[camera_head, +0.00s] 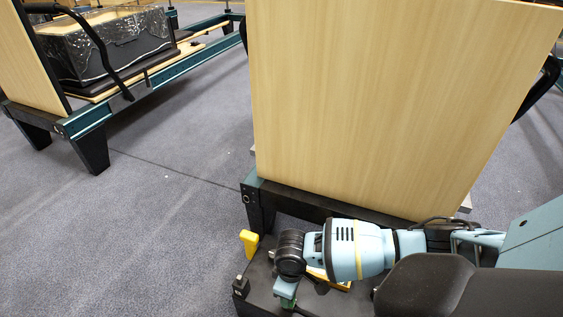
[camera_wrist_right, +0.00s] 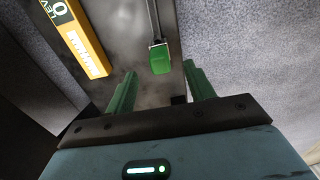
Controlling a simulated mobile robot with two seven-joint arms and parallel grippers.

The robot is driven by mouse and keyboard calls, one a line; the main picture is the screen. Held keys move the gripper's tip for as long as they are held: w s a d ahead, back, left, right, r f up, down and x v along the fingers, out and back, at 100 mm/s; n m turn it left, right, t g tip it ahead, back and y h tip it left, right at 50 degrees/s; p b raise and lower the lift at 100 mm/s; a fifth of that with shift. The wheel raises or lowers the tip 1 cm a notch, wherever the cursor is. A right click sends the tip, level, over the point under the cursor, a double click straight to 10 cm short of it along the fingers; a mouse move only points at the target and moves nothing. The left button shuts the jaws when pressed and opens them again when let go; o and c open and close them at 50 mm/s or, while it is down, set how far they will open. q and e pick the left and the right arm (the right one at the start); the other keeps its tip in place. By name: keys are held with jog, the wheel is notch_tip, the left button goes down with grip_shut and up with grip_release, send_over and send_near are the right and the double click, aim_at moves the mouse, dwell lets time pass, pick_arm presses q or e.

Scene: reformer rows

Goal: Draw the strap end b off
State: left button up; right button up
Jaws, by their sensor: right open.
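A green strap end (camera_wrist_right: 160,58) hangs on a thin dark strap or rod (camera_wrist_right: 154,20) in the right wrist view. It lies just ahead of and between the two green fingers of my right gripper (camera_wrist_right: 160,80), which is open and empty. A gap shows on each side of the strap end, with no visible contact. In the head view my right gripper (camera_head: 287,299) points down at the bottom, over a dark platform, partly hidden by its own wrist. I cannot make out the strap end there. My left gripper is not in view.
A tall wooden board (camera_head: 390,95) rises behind my right arm. Another reformer frame (camera_head: 85,118) stands far left. Grey carpet between is clear.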

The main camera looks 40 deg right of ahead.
jog(key=shift+f+b, duration=0.3)
jog(key=shift+f, duration=0.3)
notch_tip(320, 180, down, 6)
jog(key=b, duration=0.3)
jog(key=shift+r, duration=0.15)
jog(key=shift+f+b, duration=0.35)
jog(key=shift+f, duration=0.05)
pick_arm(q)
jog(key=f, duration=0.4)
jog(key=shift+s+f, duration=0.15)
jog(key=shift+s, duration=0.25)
pick_arm(e)
jog(key=shift+c, duration=0.3)
